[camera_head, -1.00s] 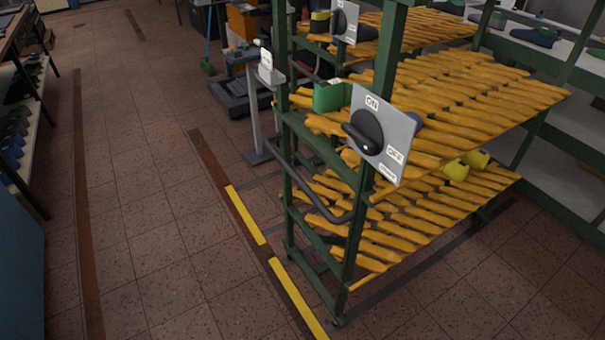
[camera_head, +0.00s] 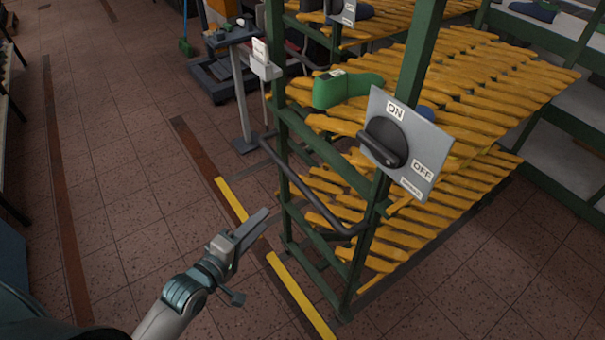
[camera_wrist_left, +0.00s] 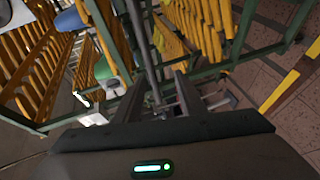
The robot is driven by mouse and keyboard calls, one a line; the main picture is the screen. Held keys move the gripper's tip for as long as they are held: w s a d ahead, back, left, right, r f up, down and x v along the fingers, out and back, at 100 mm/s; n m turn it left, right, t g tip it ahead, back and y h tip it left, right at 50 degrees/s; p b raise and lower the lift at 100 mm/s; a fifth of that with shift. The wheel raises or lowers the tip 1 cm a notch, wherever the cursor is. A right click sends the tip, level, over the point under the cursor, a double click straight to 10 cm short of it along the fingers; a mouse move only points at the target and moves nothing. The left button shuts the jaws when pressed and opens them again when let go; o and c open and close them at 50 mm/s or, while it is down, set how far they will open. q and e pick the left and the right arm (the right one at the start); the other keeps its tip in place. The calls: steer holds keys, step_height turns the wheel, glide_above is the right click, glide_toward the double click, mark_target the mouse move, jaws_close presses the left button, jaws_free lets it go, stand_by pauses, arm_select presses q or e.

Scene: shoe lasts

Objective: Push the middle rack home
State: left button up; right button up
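The nearest rack has a green frame (camera_head: 328,285) and yellow slatted shelves (camera_head: 480,85). A dark bent handle bar (camera_head: 300,183) runs along its near end. A grey ON/OFF panel with a black knob (camera_head: 405,145) is at its near corner. I cannot tell for certain which rack is the middle one. My left gripper (camera_head: 257,222) is left of this rack, above the floor, apart from the handle. In the left wrist view its two fingers (camera_wrist_left: 160,100) stand apart with nothing gripped, and a grey bar (camera_wrist_left: 142,45) shows beyond them. My right gripper is not in view.
A green shoe last (camera_head: 345,90) lies on the upper shelf. Yellow floor strips (camera_head: 298,292) run beside the rack. A grey stand (camera_head: 242,95) is behind it, near a dark low platform (camera_head: 215,82). The tiled floor at the left is clear.

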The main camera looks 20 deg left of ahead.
mark_target(298, 182)
arm_select(q)
steer(key=shift+w+d+r, duration=0.1)
steer(key=shift+d+r, duration=0.05)
steer(key=shift+r, duration=0.5)
steer(key=shift+d+r, duration=0.1)
steer(key=shift+r, duration=0.5)
steer(key=shift+w, duration=0.1)
steer(key=p+x, duration=0.3)
steer(key=x, duration=1.4)
steer(key=shift+d, duration=0.25)
steer(key=shift+r, duration=0.1)
jaws_close()
